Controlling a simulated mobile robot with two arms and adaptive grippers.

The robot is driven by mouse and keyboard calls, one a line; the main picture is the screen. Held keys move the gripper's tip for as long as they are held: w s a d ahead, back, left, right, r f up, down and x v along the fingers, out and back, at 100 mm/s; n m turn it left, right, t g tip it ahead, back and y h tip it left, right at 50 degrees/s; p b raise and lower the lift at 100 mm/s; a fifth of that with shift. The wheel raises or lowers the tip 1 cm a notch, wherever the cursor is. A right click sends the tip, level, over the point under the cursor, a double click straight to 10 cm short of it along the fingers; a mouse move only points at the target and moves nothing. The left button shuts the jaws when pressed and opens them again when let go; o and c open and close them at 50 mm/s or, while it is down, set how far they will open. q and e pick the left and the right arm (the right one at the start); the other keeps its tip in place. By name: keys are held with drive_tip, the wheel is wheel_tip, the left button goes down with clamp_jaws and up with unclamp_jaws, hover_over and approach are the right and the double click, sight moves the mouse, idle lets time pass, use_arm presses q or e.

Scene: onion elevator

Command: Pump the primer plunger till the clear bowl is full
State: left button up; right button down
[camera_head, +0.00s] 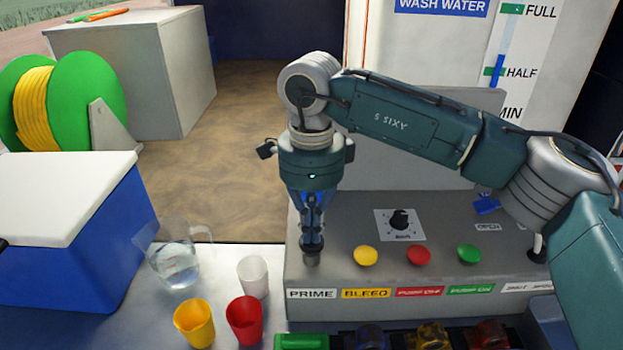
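My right gripper (311,242) points straight down at the left end of the grey control panel (330,225), above the PRIME label (311,294). Its fingers are close together and look shut. Their tips meet the top of a short dark primer plunger (311,258); I cannot tell whether they grip it or only rest on it. The plunger is mostly hidden by the fingers, so how far it is pressed does not show. I cannot pick out the clear bowl for certain in this view. My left gripper is not in view.
The panel has a black knob (400,220) and yellow (365,256), red (418,255) and green (467,254) buttons. Left of it stand a clear jug (175,262) with water and white (253,277), yellow (195,323) and red (245,320) cups. A blue cooler (105,250) is far left.

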drive_tip(key=shift+r+p, duration=1)
drive_tip(key=shift+r, duration=0.95)
drive_tip(key=shift+f, duration=0.1)
drive_tip(key=shift+f+b, duration=1.85)
drive_tip(key=shift+f, duration=0.55)
drive_tip(key=shift+r, duration=0.2)
drive_tip(key=shift+r+p, duration=1.5)
drive_tip(key=shift+r, duration=0.75)
